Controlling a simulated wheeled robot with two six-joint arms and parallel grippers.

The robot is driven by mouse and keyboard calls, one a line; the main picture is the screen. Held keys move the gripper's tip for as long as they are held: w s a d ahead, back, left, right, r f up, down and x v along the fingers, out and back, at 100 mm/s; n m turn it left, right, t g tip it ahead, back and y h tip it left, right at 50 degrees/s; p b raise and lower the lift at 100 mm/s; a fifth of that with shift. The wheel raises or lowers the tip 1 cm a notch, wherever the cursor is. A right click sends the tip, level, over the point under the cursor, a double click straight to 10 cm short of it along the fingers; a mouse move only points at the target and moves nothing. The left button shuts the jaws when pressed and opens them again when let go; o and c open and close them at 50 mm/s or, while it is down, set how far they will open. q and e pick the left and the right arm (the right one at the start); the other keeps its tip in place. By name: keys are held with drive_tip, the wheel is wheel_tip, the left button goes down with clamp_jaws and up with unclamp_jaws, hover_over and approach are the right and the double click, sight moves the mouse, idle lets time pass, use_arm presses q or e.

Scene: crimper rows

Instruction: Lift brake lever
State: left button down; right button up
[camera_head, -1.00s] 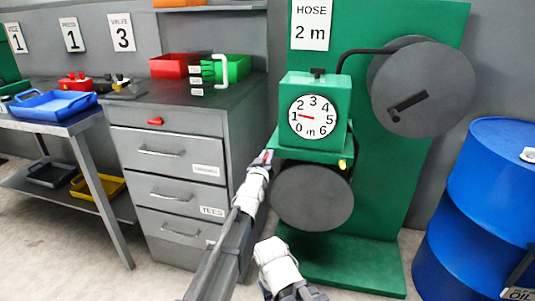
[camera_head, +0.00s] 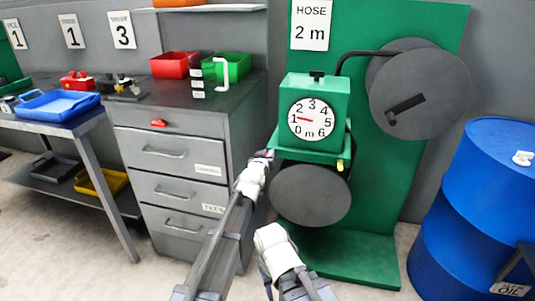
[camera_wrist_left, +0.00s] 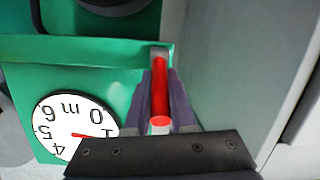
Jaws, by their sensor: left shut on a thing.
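The red brake lever (camera_wrist_left: 160,93) sticks out from the left side of the green hose reel unit (camera_head: 314,100). My left gripper (camera_head: 264,156) is at that side, next to the cabinet. In the left wrist view my left gripper (camera_wrist_left: 162,82) has its dark fingers shut on the lever, one along each side. In the head view the gripper hides most of the lever. The white dial (camera_head: 311,118) on the unit has its red needle pointing near 1. My right arm shows at the bottom middle, but its gripper cannot be made out.
A grey drawer cabinet (camera_head: 172,152) stands close to the left of my left gripper. A grey reel disc (camera_head: 310,195) is just below the dial unit, and a crank disc (camera_head: 425,85) is at upper right. A blue barrel (camera_head: 480,205) stands at the right.

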use_arm(q)
drive_tip(key=c, duration=0.8)
unclamp_jaws()
drive_tip(key=shift+o, duration=0.2)
drive_tip(key=p+v, duration=0.1)
drive_tip(key=v, duration=0.6)
drive_tip(key=shift+s, duration=0.4)
drive_tip(key=shift+a, duration=0.1)
